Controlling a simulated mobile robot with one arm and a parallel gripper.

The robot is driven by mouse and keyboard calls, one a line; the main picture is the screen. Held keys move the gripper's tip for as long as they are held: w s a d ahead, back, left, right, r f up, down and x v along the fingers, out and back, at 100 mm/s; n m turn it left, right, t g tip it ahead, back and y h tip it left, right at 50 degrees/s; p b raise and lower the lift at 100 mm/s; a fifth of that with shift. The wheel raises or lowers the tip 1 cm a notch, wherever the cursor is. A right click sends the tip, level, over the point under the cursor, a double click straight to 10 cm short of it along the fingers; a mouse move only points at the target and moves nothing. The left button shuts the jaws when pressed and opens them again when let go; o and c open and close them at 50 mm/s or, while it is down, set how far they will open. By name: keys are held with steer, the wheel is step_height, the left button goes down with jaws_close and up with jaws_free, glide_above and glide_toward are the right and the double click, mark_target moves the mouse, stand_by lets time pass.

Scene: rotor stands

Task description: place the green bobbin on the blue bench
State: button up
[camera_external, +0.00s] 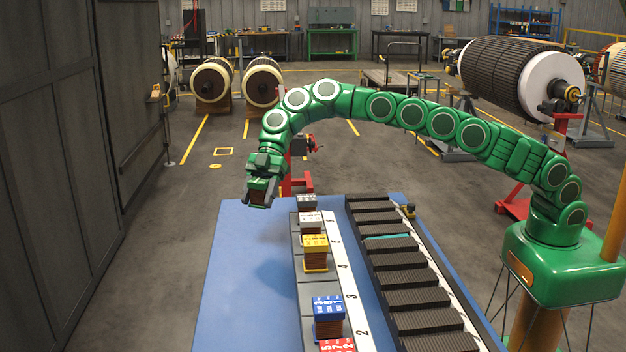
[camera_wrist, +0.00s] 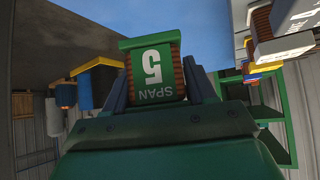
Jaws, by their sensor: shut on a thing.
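My gripper (camera_external: 262,184) is shut on the green bobbin, which shows in the wrist view (camera_wrist: 152,72) with a white "SPAN 5" label and copper-brown winding. The fingers (camera_wrist: 159,88) clasp it from both sides. In the external view the held bobbin (camera_external: 258,197) is small and partly hidden by the fingers. It hangs in the air above the far left part of the blue bench (camera_external: 235,300), apart from its surface. The blue bench top also shows in the wrist view (camera_wrist: 205,25).
A grey numbered strip (camera_external: 309,296) on the bench holds a grey bobbin (camera_external: 306,202), a white one (camera_external: 310,222), a yellow one (camera_external: 315,252), a blue one (camera_external: 327,318) and a red one (camera_external: 337,345). A dark slatted rack (camera_external: 412,293) lies right of them. The bench's left side is clear.

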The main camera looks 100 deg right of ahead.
steer(key=shift+s+d+f, duration=0.15)
steer(key=shift+d+f, duration=0.15)
steer(key=shift+f, duration=4.85)
steer(key=shift+f, duration=0.1)
steer(key=o, duration=1.4)
steer(key=shift+f, duration=0.1)
steer(key=shift+c, duration=0.2)
steer(key=v, duration=1.2)
